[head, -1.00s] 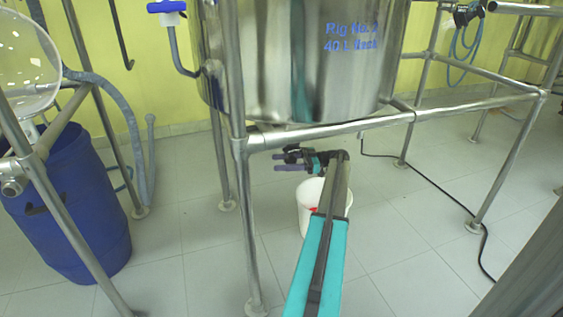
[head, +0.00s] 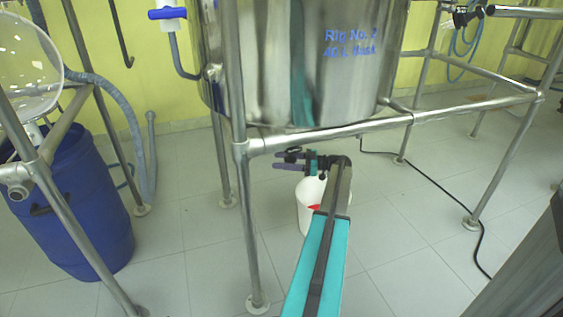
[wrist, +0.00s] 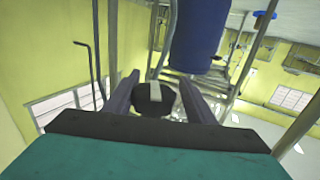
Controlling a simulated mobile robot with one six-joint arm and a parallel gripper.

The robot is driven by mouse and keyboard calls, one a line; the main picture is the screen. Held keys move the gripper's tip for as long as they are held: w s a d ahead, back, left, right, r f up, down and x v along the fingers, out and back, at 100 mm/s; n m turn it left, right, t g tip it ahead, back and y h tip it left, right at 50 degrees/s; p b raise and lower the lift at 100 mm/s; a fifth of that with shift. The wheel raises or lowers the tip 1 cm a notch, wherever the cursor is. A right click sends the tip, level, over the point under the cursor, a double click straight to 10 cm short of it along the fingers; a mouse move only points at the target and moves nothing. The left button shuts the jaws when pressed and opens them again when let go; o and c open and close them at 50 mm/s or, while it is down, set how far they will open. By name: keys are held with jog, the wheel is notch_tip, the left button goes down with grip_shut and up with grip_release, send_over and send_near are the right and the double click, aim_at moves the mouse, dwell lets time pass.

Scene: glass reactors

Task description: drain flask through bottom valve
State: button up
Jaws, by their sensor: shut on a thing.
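The flask is a shiny steel vessel (head: 345,85) marked "Rig No. 2" and "40 L", held in a pipe frame in the head view. My gripper (head: 280,160) is below the vessel's bottom and the frame's front rail. In the wrist view its two purple fingers (wrist: 157,95) are shut on a dark round piece (wrist: 152,100) with a pale strip across it. I cannot tell for certain whether this piece is the bottom valve's handle. The valve's outlet is not clearly visible.
A white bucket (head: 306,207) stands on the floor under the gripper, partly hidden by my arm. A blue drum (head: 75,215) stands at left. The frame's front leg (head: 250,230) is close to my arm. A black cable (head: 440,195) lies at right.

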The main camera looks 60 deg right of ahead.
jog(key=shift+o, duration=0.2)
jog(key=shift+s+a+f, duration=0.1)
jog(key=shift+a+f, duration=0.05)
jog(key=shift+a, duration=0.35)
jog(key=shift+d+n+g+y+p, duration=0.15)
jog(key=shift+n+g+y+p, duration=0.2)
jog(key=shift+y+p, duration=0.2)
jog(key=shift+y, duration=0.25)
jog(key=shift+c, duration=0.4)
jog(key=shift+n+g+y+p, duration=0.35)
jog(key=shift+n+y+p, duration=0.05)
jog(key=shift+n+p, duration=0.15)
jog(key=shift+c, duration=0.6)
jog(key=shift+y, duration=0.3)
jog(key=shift+c, duration=0.3)
jog(key=shift+f+g+b, duration=0.25)
jog(key=shift+g+b, duration=0.05)
jog(key=shift+b, duration=0.05)
jog(key=shift+s+n+b, duration=0.1)
jog(key=shift+n+b, duration=0.2)
jog(key=shift+b, duration=0.3)
jog(key=shift+c, duration=0.2)
jog(key=y+b, duration=0.1)
jog(key=b, duration=0.3)
jog(key=shift+n+g, duration=0.3)
jog(key=shift+g, duration=0.1)
jog(key=shift+c, duration=0.3)
jog(key=shift+r, duration=0.2)
